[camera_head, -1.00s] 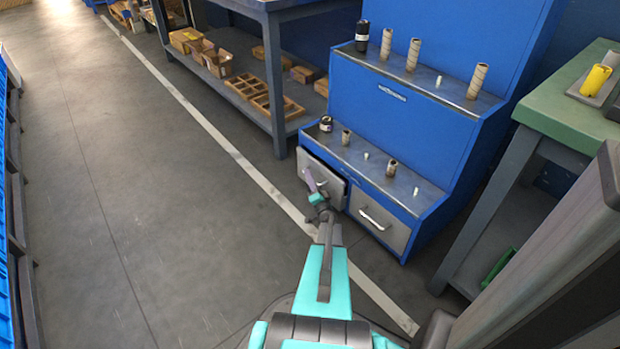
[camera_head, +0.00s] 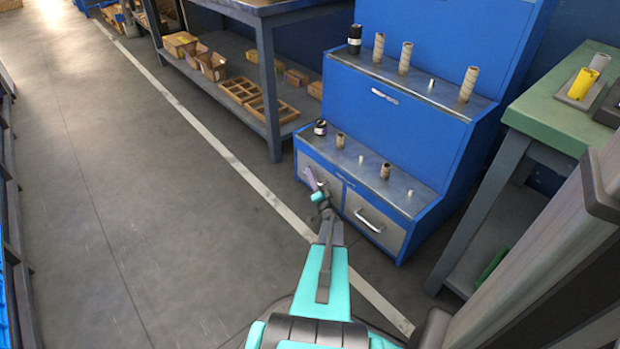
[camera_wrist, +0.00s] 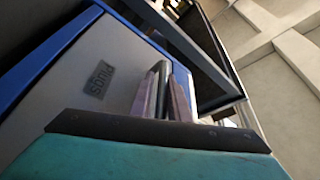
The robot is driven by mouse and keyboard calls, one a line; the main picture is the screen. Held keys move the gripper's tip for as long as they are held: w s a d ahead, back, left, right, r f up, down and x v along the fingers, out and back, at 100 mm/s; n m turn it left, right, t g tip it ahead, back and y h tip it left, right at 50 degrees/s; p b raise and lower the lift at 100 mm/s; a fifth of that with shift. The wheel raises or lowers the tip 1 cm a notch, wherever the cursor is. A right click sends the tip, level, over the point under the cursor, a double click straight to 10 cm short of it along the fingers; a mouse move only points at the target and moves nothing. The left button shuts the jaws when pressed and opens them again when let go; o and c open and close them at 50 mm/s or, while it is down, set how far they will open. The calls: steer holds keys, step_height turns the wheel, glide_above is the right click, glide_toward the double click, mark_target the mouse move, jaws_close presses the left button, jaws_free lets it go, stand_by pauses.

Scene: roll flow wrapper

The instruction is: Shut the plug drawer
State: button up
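The plug drawer (camera_head: 332,186) is the left of two grey drawers low in the blue stepped cabinet. In the head view its front looks flush or nearly flush with the cabinet, partly hidden by my gripper (camera_head: 314,184). In the wrist view the grey drawer front (camera_wrist: 118,65) fills the left, with a dark label (camera_wrist: 100,74) showing lettering upside down. My gripper's purple-grey fingers (camera_wrist: 163,97) stand on both sides of the drawer's dark handle (camera_wrist: 160,76) and appear shut on it.
The right drawer (camera_head: 374,222) with a silver handle is shut. Bottles and cardboard tubes stand on the blue cabinet's (camera_head: 400,120) steps. A green-topped table (camera_head: 560,115) is at the right and a shelf bench (camera_head: 262,60) at the back left. The floor at left is clear.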

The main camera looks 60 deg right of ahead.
steer(key=shift+o, duration=1.4)
steer(key=shift+s+f, duration=0.1)
steer(key=p+v, duration=0.3)
steer(key=v, duration=1)
steer(key=shift+s+a+p, duration=0.15)
steer(key=shift+a+p, duration=0.2)
